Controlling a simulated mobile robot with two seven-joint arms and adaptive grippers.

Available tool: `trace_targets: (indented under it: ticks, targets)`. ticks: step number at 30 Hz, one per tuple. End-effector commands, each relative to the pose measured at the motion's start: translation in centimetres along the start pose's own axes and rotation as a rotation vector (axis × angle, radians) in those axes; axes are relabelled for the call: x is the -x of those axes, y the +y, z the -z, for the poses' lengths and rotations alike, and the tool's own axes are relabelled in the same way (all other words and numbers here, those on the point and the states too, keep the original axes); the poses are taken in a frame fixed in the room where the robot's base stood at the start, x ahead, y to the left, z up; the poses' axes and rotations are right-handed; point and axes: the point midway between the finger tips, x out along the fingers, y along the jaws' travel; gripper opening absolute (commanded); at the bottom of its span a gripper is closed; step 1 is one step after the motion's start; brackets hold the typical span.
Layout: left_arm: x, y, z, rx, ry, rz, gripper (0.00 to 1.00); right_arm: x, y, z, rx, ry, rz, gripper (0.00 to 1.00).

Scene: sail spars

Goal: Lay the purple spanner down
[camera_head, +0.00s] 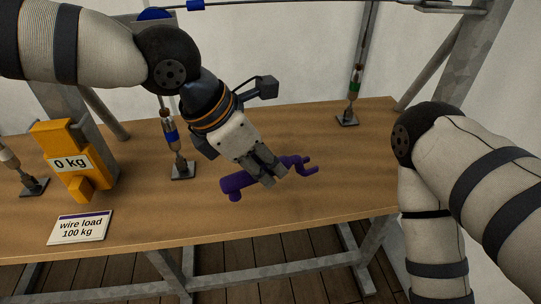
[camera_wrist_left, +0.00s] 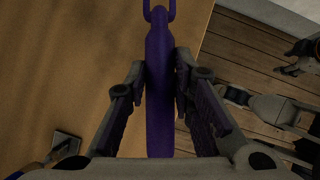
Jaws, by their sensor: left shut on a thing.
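The purple spanner (camera_head: 240,180) has a thick handle and an open fork at its right end. My left gripper (camera_head: 272,178) is shut on it around the middle, pointing down over the wooden bench (camera_head: 330,200). In the left wrist view the spanner (camera_wrist_left: 159,85) runs lengthwise between the two fingers (camera_wrist_left: 160,105), its fork at the top. I cannot tell whether it touches the bench top. My right arm comes in at the right of the head view, with its gripper out of that frame. What seems to be my right gripper (camera_wrist_left: 290,66) shows small and dark in the left wrist view.
A yellow block marked 0 kg (camera_head: 70,165) and a "wire load 100 kg" card (camera_head: 80,228) are at the left. Turnbuckle fittings stand behind the spanner, one with a blue band (camera_head: 172,140), one green (camera_head: 353,90). The bench right of the spanner is clear.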

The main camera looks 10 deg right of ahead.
Motion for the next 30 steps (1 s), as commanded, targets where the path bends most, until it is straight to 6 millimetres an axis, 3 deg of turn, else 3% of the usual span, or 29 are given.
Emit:
trace_targets:
  ticks: [15,24,30]
  targets:
    - [0.0,0.6,0.0,-0.032,-0.005,0.004,0.0,0.7,-0.1,0.5,0.001,0.023,0.001,0.4]
    - [-3.9,0.6,2.1,-0.029,-0.001,0.012,0.0,-0.1,0.0,0.0,0.0,-0.003,0.0,0.4]
    - [-4.9,0.6,2.7,-0.029,-0.003,0.01,0.0,-0.2,0.0,-0.1,0.0,-0.007,0.0,0.4]
